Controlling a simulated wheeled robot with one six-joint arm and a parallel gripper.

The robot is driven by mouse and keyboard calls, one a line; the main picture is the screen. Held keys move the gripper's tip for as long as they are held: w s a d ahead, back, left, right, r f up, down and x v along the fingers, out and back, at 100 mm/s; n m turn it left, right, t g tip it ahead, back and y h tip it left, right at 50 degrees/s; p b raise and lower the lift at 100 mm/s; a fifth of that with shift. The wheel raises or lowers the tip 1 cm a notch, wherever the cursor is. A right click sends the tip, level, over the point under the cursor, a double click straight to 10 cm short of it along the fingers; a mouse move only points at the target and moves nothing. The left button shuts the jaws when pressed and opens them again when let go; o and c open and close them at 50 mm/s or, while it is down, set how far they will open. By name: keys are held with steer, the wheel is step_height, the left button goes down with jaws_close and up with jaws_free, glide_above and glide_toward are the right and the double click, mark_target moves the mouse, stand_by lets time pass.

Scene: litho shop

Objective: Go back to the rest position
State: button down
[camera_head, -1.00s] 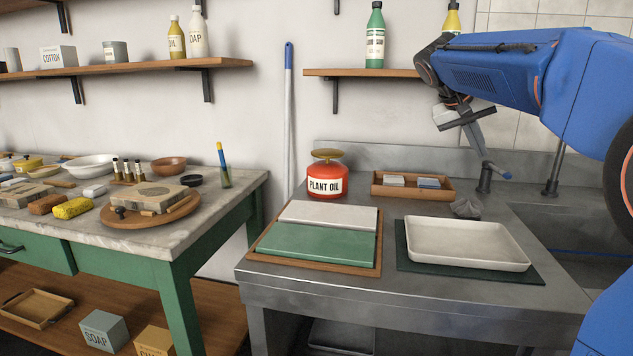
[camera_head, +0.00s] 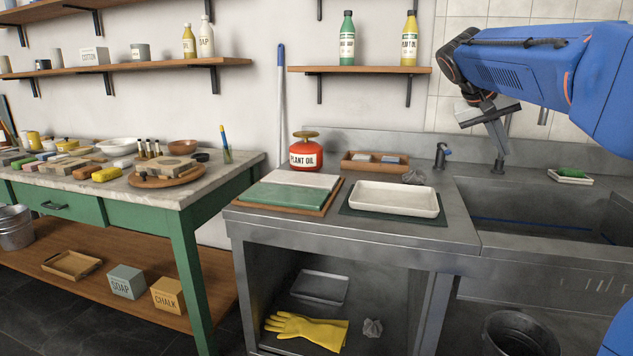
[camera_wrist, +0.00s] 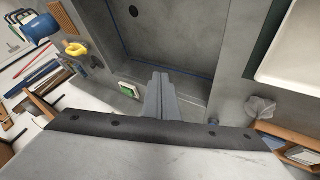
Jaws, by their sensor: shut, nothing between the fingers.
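My gripper (camera_head: 497,135) hangs at the end of my blue arm, at the upper right of the head view, above the sink's back edge. Its fingers are together with nothing between them. In the wrist view my gripper (camera_wrist: 163,97) points down toward the grey sink basin (camera_wrist: 165,40). It touches nothing that I can see. The sink (camera_head: 540,207) also shows at the right of the head view.
The steel counter (camera_head: 462,235) left of the sink bears a red plant oil can (camera_head: 305,157), a white tray (camera_head: 395,210), green and white slabs (camera_head: 275,194) and a wooden box (camera_head: 350,166). A marble-topped table (camera_head: 190,192) stands at left. A black bucket (camera_head: 520,335) stands below the sink.

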steer(key=s+a+f+n+y, duration=0.2)
steer(key=s+a+f, duration=0.3)
steer(key=s+f, duration=0.5)
steer(key=s+a+f+n+t+y, duration=0.1)
steer(key=s+a+f+y, duration=0.2)
steer(key=s+f, duration=0.7)
steer(key=s+a+f+n+t+y, duration=0.1)
steer(key=s+a+f, duration=0.6)
steer(key=s, duration=0.8)
step_height(320, 180, down, 4)
steer(key=shift+a+r+n+y, duration=0.15)
steer(key=shift+a+n+y, duration=0.05)
steer(key=shift+n+y, duration=0.6)
